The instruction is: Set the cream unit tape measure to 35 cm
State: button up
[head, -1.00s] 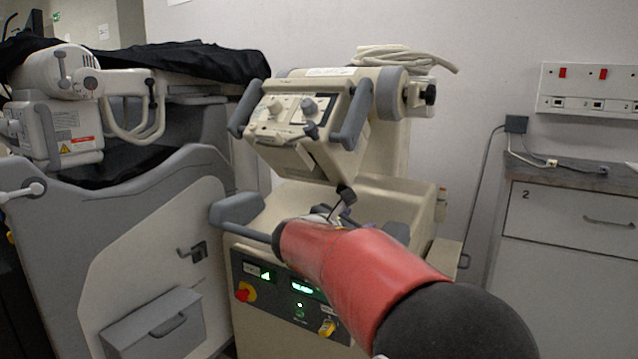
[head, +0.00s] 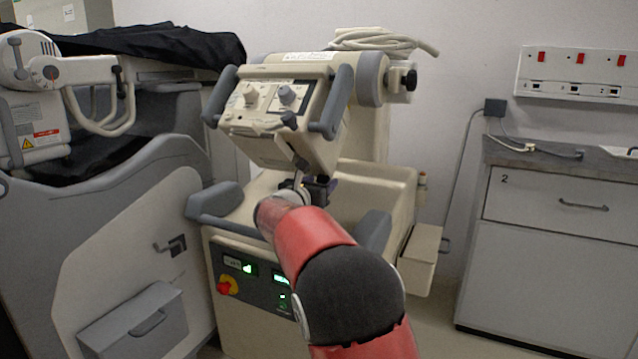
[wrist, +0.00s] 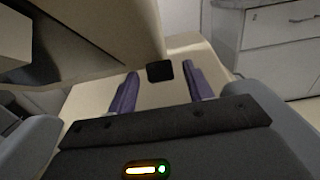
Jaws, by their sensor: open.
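The cream unit (head: 385,185) stands in the middle of the head view, with a tilted head (head: 275,110) carrying two knobs. In the wrist view a small black block (wrist: 160,71) shows between my fingertips; it looks like the tape measure's end tab, but I cannot read any scale or length. My gripper (wrist: 160,82) is open, its two purple fingers on either side of the block, with visible gaps. In the head view my gripper (head: 316,187) is just below the unit's head, and my red arm hides part of the unit's front.
Grey handles (head: 215,200) flank the unit's body. A panel with green displays and a red knob (head: 224,286) is on its front. A grey cart under black cloth (head: 150,45) stands left. A drawer cabinet (head: 550,200) stands right, with floor between.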

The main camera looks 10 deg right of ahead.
jog(key=shift+c, duration=0.4)
grip_shut()
jog(key=s+a+f+b, duration=0.4)
jog(key=s+f+b, duration=0.1)
jog(key=f+b, duration=0.2)
jog(key=shift+s+f, duration=0.15)
jog(key=shift+s, duration=0.2)
jog(key=shift+o, duration=0.4)
grip_release()
